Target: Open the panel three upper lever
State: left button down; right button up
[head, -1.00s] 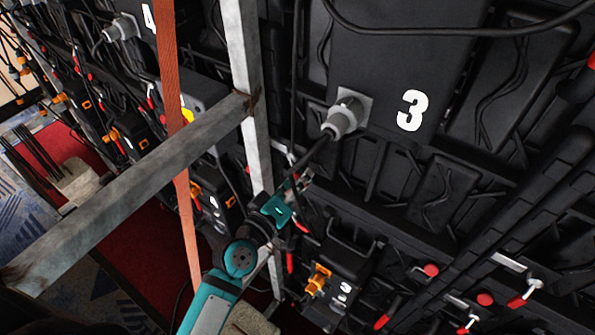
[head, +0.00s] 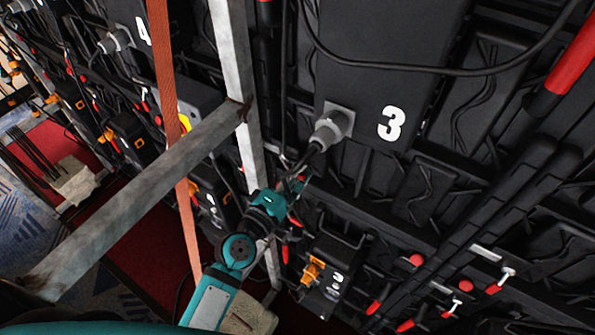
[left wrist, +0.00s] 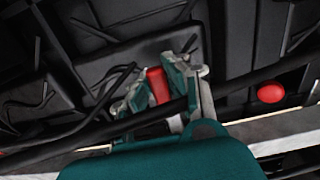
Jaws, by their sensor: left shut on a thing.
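Panel three (head: 352,85) is the black panel with a large white 3 and a grey cable connector on its lower left. My left gripper (head: 294,186) is left of and below that connector, close to the wall, and looks small here. In the left wrist view its two fingers (left wrist: 160,95) are on either side of a red lever handle (left wrist: 157,84), and it is shut on it. The lever's pivot is hidden, and I cannot tell its angle. My right gripper is not in view.
A black box with an orange plug (head: 313,270) sits below the gripper. Several red-tipped levers line the lower right.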

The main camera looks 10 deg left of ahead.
pick_arm(q)
jog(key=shift+w+a+r, duration=0.1)
jog(key=shift+r, duration=0.35)
jog(key=c, duration=1.6)
grip_release()
jog(key=o, duration=0.3)
jog(key=shift+f, duration=0.1)
jog(key=shift+o, duration=0.2)
jog(key=shift+f, duration=0.15)
jog(key=v, duration=1.2)
